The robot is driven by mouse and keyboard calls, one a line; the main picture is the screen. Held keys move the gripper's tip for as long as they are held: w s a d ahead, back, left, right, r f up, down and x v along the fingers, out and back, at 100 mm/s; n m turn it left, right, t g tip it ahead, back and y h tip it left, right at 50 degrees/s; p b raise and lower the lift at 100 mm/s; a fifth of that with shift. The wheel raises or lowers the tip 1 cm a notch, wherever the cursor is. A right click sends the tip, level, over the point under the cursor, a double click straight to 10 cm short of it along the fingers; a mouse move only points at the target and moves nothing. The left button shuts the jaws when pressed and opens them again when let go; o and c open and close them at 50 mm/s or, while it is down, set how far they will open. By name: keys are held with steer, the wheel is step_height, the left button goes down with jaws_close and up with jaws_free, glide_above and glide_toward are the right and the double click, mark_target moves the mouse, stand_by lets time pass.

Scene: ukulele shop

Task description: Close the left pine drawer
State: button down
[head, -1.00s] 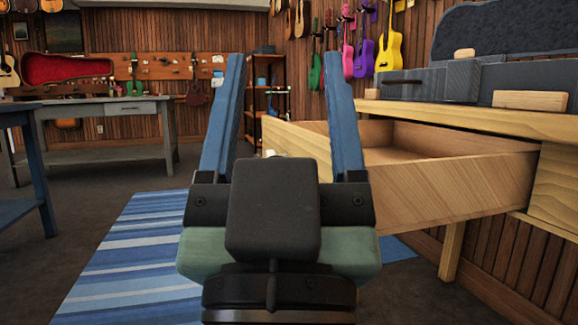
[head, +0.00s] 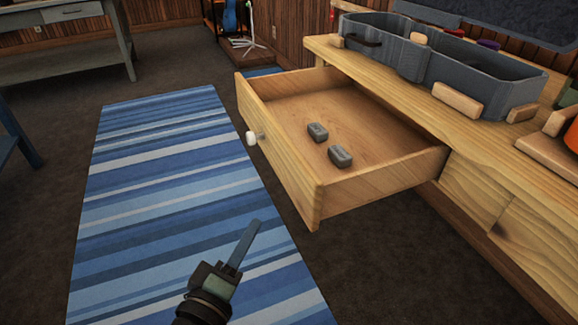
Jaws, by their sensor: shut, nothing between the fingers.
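The pine drawer (head: 283,152) is pulled well out of the pine workbench (head: 467,125) in the head view. Its front faces left and carries a pale round knob (head: 254,138). Two small grey blocks lie inside it, a farther one (head: 317,132) and a nearer one (head: 340,156). My gripper (head: 251,228) is shut and empty at the bottom of the view, over the striped rug. It is left of and nearer than the drawer's front, apart from it.
A blue striped rug (head: 165,190) covers the floor left of the drawer. An open grey case (head: 480,85) and wooden blocks (head: 457,99) sit on the workbench. A grey table (head: 70,48) stands at the back left. The floor between is clear.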

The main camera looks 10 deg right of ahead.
steer(key=s+a+n+p, duration=0.1)
steer(key=s+n+p, duration=0.2)
steer(key=s+p, duration=0.1)
steer(key=h+b, duration=0.1)
glide_toward(299, 190)
steer(key=w, duration=0.4)
steer(key=shift+w+d+n, duration=0.3)
steer(key=shift+w+d, duration=0.15)
steer(key=shift+d, duration=0.3)
steer(key=shift+w+d, duration=0.15)
steer(key=shift+d, duration=0.4)
